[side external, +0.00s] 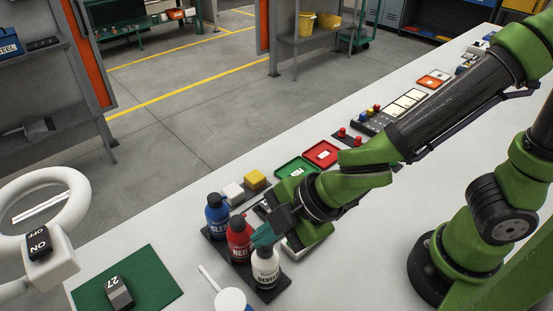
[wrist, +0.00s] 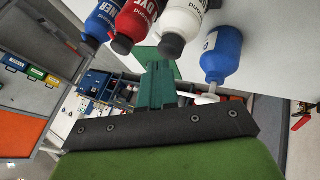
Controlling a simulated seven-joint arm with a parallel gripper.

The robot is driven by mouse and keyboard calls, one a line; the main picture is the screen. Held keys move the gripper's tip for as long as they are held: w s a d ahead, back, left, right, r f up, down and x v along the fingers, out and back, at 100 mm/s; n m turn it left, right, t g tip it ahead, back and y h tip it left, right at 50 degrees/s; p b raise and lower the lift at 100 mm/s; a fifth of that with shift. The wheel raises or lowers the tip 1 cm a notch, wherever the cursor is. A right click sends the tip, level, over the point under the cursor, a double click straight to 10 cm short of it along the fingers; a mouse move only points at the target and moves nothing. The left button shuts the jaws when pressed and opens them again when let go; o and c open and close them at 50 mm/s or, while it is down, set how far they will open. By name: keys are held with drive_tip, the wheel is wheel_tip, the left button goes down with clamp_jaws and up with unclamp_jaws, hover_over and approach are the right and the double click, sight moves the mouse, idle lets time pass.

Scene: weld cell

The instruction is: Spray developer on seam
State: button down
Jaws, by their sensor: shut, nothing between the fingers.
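A white bottle with a black cap (side external: 265,266), its label starting "DEVEL", stands upright in a dark tray (side external: 273,292). A red dye bottle (side external: 238,240) and a blue cleaner bottle (side external: 215,214) stand behind it in a row. In the wrist view the white bottle (wrist: 181,22) is at the top middle, beside the red one (wrist: 138,18). My gripper (side external: 262,236) is shut and empty, its teal fingers close to the red and white bottles; contact cannot be told. The fingers (wrist: 158,75) show shut in the wrist view. A grey block marked 27 (side external: 119,293) lies on a green mat (side external: 152,275); no seam is discernible.
A white ring lamp (side external: 78,205) with an ON/OFF switch stands at left. A white round object with a thin handle (side external: 230,299) is at the bottom edge. Another blue bottle (wrist: 222,56) shows in the wrist view. Green (side external: 296,170) and red trays (side external: 321,153) lie farther back.

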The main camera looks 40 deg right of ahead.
sight(267, 248)
drive_tip(key=shift+f, duration=0.5)
idle(0.4)
drive_tip(key=shift+r, duration=0.95)
drive_tip(key=shift+r, duration=2.55)
idle(0.6)
wheel_tip(267, 248, up, 4)
drive_tip(key=shift+f, duration=0.15)
idle(0.3)
